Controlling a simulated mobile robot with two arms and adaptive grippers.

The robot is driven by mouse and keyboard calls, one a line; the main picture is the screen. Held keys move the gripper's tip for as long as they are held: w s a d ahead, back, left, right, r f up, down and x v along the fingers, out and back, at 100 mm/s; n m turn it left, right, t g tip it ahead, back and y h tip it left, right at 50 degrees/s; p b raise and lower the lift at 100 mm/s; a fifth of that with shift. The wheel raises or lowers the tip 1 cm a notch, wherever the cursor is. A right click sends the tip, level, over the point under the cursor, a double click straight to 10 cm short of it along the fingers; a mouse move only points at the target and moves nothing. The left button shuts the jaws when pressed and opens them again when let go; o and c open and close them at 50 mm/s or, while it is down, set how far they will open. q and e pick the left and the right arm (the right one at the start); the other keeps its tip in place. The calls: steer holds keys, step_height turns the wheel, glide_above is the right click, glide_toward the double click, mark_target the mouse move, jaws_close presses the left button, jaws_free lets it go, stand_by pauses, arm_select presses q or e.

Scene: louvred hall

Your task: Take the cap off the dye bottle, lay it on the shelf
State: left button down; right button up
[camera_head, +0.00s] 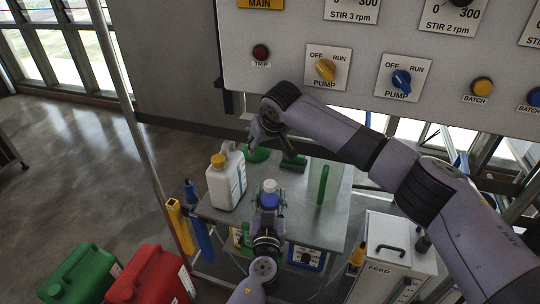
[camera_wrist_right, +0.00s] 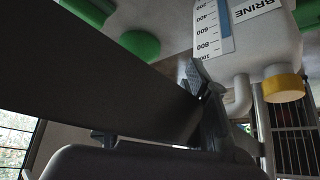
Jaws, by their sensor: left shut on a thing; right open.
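A small bottle with a white top and a blue band (camera_head: 269,192), which looks like the dye bottle, stands upright at the front of the grey shelf (camera_head: 305,220) in the head view. My left gripper (camera_head: 268,208) is shut on it from the front; its fingers hide the lower part. I cannot tell whether the white top is the cap. My right gripper (camera_head: 254,140) is open above the back of the shelf, behind and apart from the bottle. Its dark finger also shows in the right wrist view (camera_wrist_right: 203,85).
A white brine jug with a yellow cap (camera_head: 240,178) stands left of the bottle; it also shows in the right wrist view (camera_wrist_right: 265,40). Green pieces (camera_head: 292,163) lie at the back, and a green upright (camera_head: 323,184) stands right. A panel (camera_head: 300,30) overhangs behind.

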mark_target(270, 183)
steer(key=s+r+m+g, duration=0.1)
steer(key=s+m+g, duration=0.1)
steer(key=s, duration=0.1)
steer(key=s+d+r+m+g+h, duration=0.1)
steer(key=s+m+g, duration=0.1)
steer(key=s+m, duration=0.1)
steer(key=s+d+r+m+g+h, duration=0.1)
steer(key=s+m+g, duration=0.1)
steer(key=s, duration=0.2)
steer(key=shift+r+m, duration=0.3)
steer(key=shift+f, duration=0.2)
step_height(270, 183, down, 7)
steer(key=shift+f, duration=0.2)
steer(key=shift+c, duration=0.3)
jaws_close()
